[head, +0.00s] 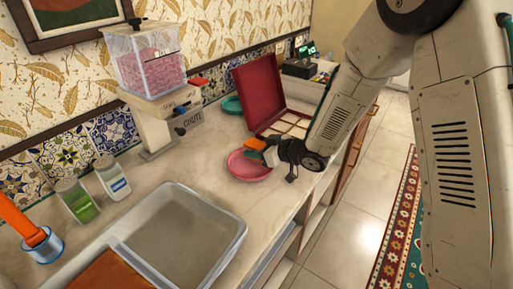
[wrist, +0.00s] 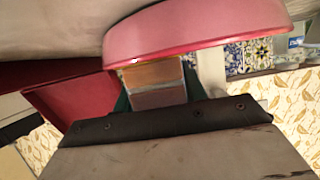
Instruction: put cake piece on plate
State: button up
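The cake piece (head: 255,143) shows as an orange block at the tip of my gripper (head: 264,151). In the wrist view the cake piece (wrist: 155,82) has orange and brownish layers and sits between the two dark green fingers (wrist: 158,90), which are shut on it. The pink plate (head: 240,170) lies on the counter, and the held piece is over its far right side. The plate (wrist: 200,30) fills the upper wrist view, which appears upside down. Whether the piece touches the plate cannot be told.
An open red box (head: 258,90) with light squares inside stands behind my gripper. A teal plate (head: 232,104) lies near the wall. A dispenser (head: 146,65), two jars (head: 76,199) and a grey basin (head: 185,240) stand to the left. The counter's front edge is close on the right.

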jog(key=o, duration=0.4)
jog(key=shift+r, duration=0.2)
jog(key=v, duration=1.2)
jog(key=shift+r, duration=0.25)
jog(key=shift+w+r, duration=0.1)
